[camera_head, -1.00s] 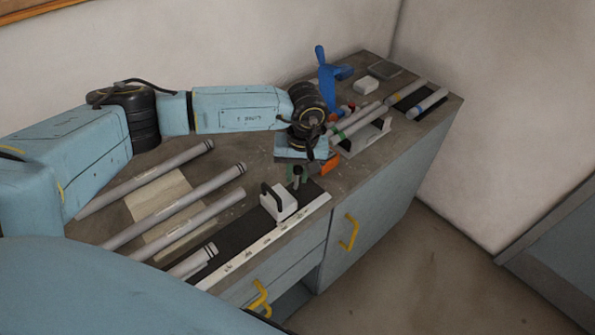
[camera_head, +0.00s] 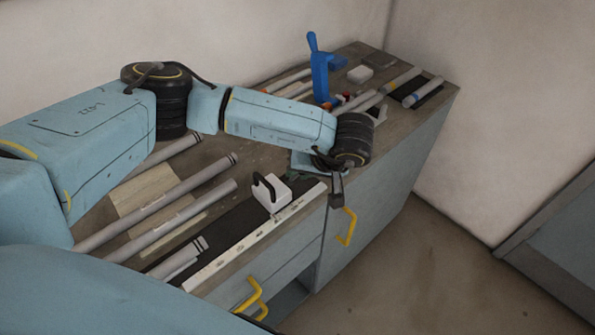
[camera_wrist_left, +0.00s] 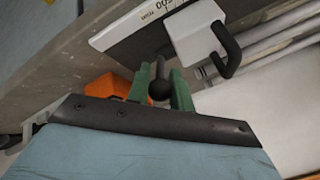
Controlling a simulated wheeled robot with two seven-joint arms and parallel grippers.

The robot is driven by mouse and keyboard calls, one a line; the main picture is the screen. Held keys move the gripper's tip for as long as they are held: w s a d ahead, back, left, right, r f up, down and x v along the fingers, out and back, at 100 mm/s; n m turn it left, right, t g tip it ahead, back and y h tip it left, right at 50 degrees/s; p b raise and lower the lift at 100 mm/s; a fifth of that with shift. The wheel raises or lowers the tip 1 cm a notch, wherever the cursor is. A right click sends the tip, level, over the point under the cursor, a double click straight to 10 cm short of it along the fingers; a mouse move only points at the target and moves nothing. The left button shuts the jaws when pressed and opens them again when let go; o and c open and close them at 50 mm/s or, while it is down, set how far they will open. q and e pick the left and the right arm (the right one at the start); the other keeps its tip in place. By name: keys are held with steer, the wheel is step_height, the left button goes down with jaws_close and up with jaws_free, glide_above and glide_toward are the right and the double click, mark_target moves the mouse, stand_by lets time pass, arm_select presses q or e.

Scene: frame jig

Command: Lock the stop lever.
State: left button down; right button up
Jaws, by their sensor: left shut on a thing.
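The stop lever shows in the left wrist view as a dark ball knob (camera_wrist_left: 159,90) on a thin stem. My left gripper (camera_wrist_left: 161,78), with green fingers, is shut on it, one finger on each side. An orange part (camera_wrist_left: 108,86) shows beside the left finger. In the head view my left gripper (camera_head: 297,177) is beside the bench's front edge and largely hidden by my wrist. A white stop block (camera_head: 270,193) with a black looped handle sits on the scale rail just left of it; it also shows in the left wrist view (camera_wrist_left: 195,34). The right gripper is out of view.
Several grey tubes (camera_head: 165,198) lie on the bench left of the rail (camera_head: 250,236). A blue clamp-like tool (camera_head: 320,75), a white block (camera_head: 360,73) and more tubes are at the far end. Yellow-handled drawers (camera_head: 347,227) face open floor.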

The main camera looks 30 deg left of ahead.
arm_select(q)
steer(key=shift+d+f+y+b, duration=0.1)
steer(key=shift+d+y+b, duration=0.1)
steer(key=shift+y+b, duration=0.15)
stand_by(0.3)
steer(key=c, duration=1.5)
jaws_free()
steer(key=shift+s, duration=0.1)
steer(key=v, duration=1.3)
steer(key=shift+s+d, duration=0.25)
